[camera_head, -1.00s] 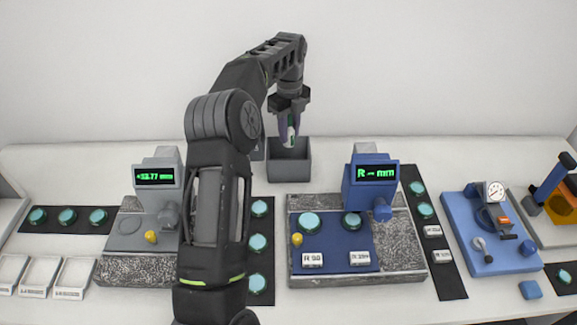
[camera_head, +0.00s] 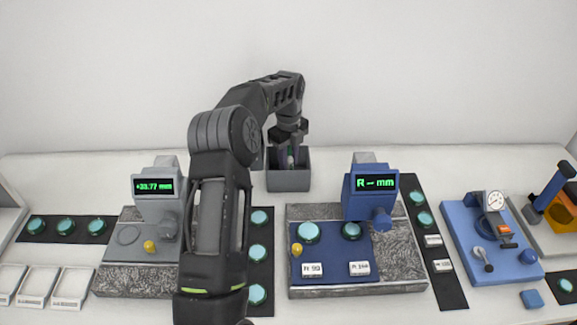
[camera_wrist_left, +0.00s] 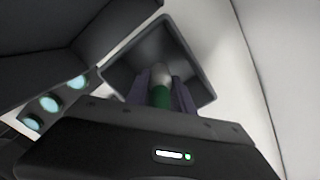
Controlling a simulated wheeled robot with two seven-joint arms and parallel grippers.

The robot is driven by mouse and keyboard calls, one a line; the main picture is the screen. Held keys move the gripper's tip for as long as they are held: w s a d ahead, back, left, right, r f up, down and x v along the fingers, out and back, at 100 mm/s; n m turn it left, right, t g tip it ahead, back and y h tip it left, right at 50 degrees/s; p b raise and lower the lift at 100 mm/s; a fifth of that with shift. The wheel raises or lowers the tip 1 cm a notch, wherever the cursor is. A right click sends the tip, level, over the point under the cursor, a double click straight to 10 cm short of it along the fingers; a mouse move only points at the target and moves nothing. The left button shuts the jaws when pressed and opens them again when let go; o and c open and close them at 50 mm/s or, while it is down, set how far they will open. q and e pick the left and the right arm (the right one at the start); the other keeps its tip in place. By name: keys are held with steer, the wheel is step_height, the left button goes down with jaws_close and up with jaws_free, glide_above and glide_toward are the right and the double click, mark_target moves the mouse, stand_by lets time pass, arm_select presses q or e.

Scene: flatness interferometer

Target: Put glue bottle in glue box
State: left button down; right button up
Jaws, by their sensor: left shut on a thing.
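The glue bottle (camera_wrist_left: 160,88), green with a pale top, is between the two fingers of my left gripper (camera_head: 290,160). My left gripper is shut on it. The glue box is a dark grey open-topped box (camera_head: 288,181) at the back of the table; its wall also shows in the left wrist view (camera_wrist_left: 122,76). The gripper points down into the box opening and the bottle is inside the rim, its lower end hidden by the front wall. I cannot tell whether the bottle touches the box floor. My right gripper is not in view.
A grey gauge with a green display (camera_head: 154,186) stands left of my arm, and a blue gauge (camera_head: 372,190) stands right of the box. A white wall rises behind the table.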

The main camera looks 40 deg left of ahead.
arm_select(q)
steer(key=shift+f, duration=1.4)
steer(key=shift+f, duration=0.25)
steer(key=c, duration=1.1)
jaws_free()
steer(key=shift+r, duration=0.1)
step_height(320, 180, up, 12)
steer(key=shift+r, duration=0.2)
